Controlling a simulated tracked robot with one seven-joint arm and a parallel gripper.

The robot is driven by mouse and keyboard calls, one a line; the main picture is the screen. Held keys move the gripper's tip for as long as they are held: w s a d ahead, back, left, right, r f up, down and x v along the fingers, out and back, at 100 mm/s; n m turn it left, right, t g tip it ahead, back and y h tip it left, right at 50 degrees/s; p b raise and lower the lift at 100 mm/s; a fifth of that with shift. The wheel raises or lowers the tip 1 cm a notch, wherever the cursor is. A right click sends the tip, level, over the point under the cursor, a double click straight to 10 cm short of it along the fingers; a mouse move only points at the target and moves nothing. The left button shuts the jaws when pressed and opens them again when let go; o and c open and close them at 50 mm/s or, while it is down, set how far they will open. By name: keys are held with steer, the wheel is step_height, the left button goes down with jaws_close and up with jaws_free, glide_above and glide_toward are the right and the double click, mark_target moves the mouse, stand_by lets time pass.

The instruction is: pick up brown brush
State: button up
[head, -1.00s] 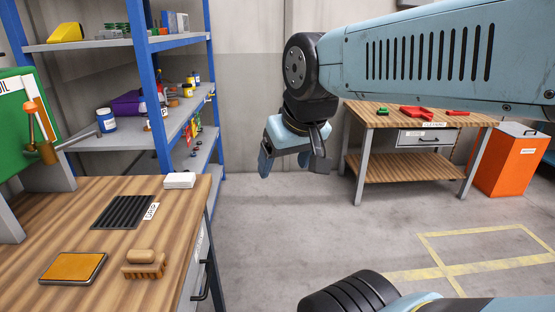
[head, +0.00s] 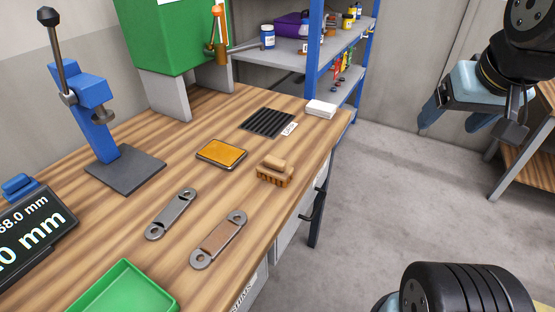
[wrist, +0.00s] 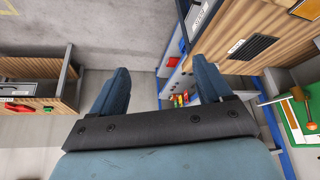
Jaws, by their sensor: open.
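The brown brush (head: 275,171) sits on the wooden workbench (head: 240,228) near its right edge in the head view, handle up and bristles down. My gripper (head: 446,128) hangs in the air to the right of the bench, over the floor, well apart from the brush. In the wrist view my gripper (wrist: 161,95) shows two blue fingers spread wide with nothing between them. The brush is not seen in the wrist view.
Beside the brush lie an orange pad (head: 221,153), a black ribbed mat (head: 267,122) and two metal links (head: 171,214) (head: 218,240). A blue press (head: 97,120), a green tray (head: 123,290) and white cards (head: 321,108) also stand on the bench.

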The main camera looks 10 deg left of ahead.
steer(key=shift+o, duration=0.5)
steer(key=shift+w, duration=0.1)
steer(key=n+g, duration=0.6)
steer(key=n, duration=0.8)
glide_above(275, 159)
step_height(275, 159, down, 10)
steer(key=f, duration=0.8)
steer(key=shift+s+d+f, duration=0.2)
steer(key=shift+w+a+f, duration=0.1)
steer(key=shift+a+f, duration=0.05)
steer(key=shift+f, duration=1.15)
steer(key=shift+w+a+f, duration=0.1)
steer(key=shift+f, duration=1.2)
